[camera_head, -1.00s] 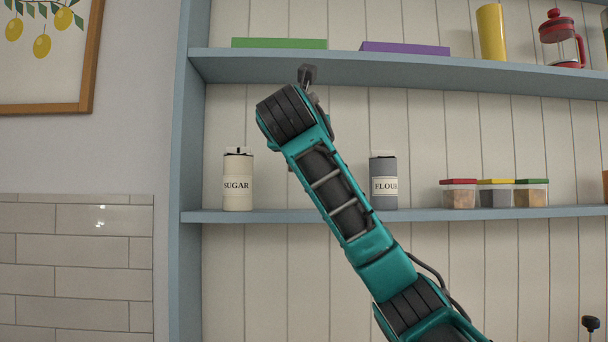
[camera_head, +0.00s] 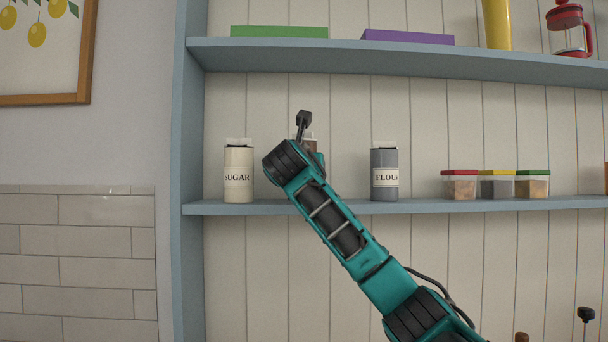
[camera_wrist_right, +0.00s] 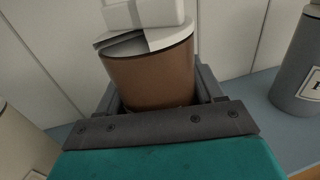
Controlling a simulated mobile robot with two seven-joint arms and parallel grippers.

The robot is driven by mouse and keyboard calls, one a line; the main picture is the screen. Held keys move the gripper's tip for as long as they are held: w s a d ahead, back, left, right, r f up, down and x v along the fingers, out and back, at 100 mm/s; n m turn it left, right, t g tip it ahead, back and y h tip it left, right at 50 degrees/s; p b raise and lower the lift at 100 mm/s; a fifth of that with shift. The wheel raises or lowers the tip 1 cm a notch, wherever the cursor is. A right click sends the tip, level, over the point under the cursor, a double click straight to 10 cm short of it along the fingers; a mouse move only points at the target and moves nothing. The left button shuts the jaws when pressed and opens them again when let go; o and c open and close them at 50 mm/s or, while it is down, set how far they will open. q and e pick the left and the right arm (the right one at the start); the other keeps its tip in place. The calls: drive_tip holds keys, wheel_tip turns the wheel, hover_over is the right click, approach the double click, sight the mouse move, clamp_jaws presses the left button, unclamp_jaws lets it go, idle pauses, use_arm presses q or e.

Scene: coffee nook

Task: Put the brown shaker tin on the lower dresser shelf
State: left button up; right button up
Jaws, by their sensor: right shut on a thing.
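The brown shaker tin (camera_wrist_right: 150,78), with a white-and-grey lid, sits between the fingers of my right gripper (camera_wrist_right: 158,92), which is shut on it, in the right wrist view. In the head view a small part of the tin (camera_head: 311,144) shows behind my right wrist, which hides the rest and the fingers. The tin is over the lower dresser shelf (camera_head: 430,207), between the sugar and flour tins. I cannot tell whether its base touches the shelf. My left gripper is not in view.
The cream sugar tin (camera_head: 238,178) stands left of my right wrist and the grey flour tin (camera_head: 384,178) right of it. Several lidded spice boxes (camera_head: 497,186) stand further right. The upper shelf (camera_head: 400,63) runs above, carrying a green box (camera_head: 279,32) and a purple box (camera_head: 407,37).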

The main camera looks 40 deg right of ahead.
drive_tip(key=shift+w+d+f, duration=0.15)
drive_tip(key=shift+d+f, duration=0.05)
drive_tip(key=shift+f, duration=0.45)
drive_tip(key=shift+f, duration=0.15)
drive_tip(key=o, duration=1.2)
drive_tip(key=shift+a+r, duration=0.1)
drive_tip(key=shift+r, duration=0.1)
drive_tip(key=b+v, duration=0.1)
drive_tip(key=v, duration=1.1)
drive_tip(key=shift+b, duration=0.35)
